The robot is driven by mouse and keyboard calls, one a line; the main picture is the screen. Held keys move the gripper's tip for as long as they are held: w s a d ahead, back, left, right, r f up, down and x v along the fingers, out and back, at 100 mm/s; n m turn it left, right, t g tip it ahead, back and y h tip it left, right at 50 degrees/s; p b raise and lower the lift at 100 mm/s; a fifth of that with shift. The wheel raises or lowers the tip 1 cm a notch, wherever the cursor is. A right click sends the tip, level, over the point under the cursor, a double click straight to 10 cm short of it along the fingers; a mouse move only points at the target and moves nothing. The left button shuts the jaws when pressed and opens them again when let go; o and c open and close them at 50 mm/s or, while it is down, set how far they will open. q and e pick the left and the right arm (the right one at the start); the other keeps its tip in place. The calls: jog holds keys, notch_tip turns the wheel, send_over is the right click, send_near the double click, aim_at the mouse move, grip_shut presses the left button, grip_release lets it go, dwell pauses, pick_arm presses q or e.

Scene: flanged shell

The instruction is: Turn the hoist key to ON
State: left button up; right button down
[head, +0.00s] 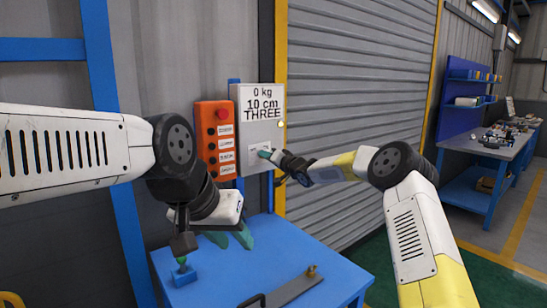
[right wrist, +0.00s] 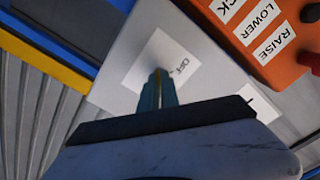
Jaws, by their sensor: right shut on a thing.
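The grey control box (head: 262,134) on the wall carries a display reading "0 kg 10 cm THREE" and a white switch label. My right gripper (head: 265,154) is at that label. In the right wrist view my right gripper (right wrist: 158,88) has its teal fingers closed over the key switch on the white label (right wrist: 150,60). A thin yellowish strip, likely the key, shows between the fingers; the rest is hidden. "OFF" is readable beside the fingers; no ON mark is visible. My left gripper (head: 230,238) is open and empty above the blue table.
An orange pendant (head: 215,140) with a red button and labels hangs close beside the box. The blue table (head: 240,270) holds a grey bar (head: 285,290) and a blue block (head: 183,276) with a green knob. A grey roller shutter (head: 360,80) stands right.

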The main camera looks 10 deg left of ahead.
jog(key=shift+f+m, duration=0.1)
jog(key=shift+m, duration=0.4)
jog(key=c, duration=1.6)
grip_release()
jog(key=v, duration=0.7)
jog(key=shift+s+d, duration=0.3)
jog(key=shift+d, duration=0.05)
